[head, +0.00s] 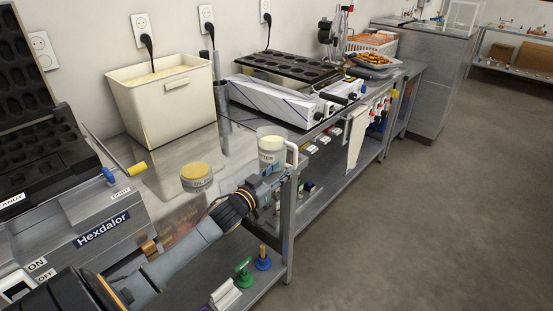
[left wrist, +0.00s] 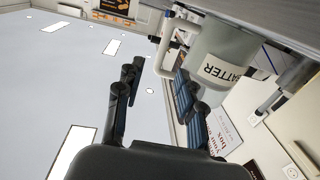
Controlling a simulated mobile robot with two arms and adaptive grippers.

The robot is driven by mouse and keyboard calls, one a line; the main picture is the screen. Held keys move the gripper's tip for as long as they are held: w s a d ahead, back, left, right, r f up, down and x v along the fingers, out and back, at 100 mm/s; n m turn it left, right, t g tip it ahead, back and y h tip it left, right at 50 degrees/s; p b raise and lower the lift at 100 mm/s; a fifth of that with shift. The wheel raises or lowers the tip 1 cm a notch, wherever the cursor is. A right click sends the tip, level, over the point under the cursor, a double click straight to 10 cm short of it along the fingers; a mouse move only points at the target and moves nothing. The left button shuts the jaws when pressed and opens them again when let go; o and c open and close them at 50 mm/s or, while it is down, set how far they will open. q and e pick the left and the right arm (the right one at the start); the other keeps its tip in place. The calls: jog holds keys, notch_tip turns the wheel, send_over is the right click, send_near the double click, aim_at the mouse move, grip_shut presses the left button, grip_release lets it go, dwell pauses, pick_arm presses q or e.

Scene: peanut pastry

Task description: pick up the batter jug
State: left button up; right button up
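The batter jug (head: 271,142) stands upright near the front edge of the steel counter, with its white handle (head: 293,153) on the right side. Its label is partly covered by my left gripper (head: 272,183) in the head view. Contact is not visible. My right gripper is in neither view.
A round tan-topped tub (head: 196,177) sits left of the jug. A cream bin (head: 165,100) stands behind, and a white-sided griddle (head: 275,98) is right of it. A Hexdalor machine (head: 90,235) is at left. The floor (head: 420,220) at right is clear.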

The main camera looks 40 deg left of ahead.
aim_at(295, 167)
pick_arm(q)
jog(key=w+b, duration=0.1)
jog(key=w, duration=0.2)
jog(key=shift+w, duration=0.4)
jog(key=w+b, duration=0.3)
jog(key=w, duration=0.2)
jog(key=shift+w+a+b, duration=0.15)
jog(key=shift+b, duration=0.2)
grip_shut()
jog(key=shift+r, duration=0.2)
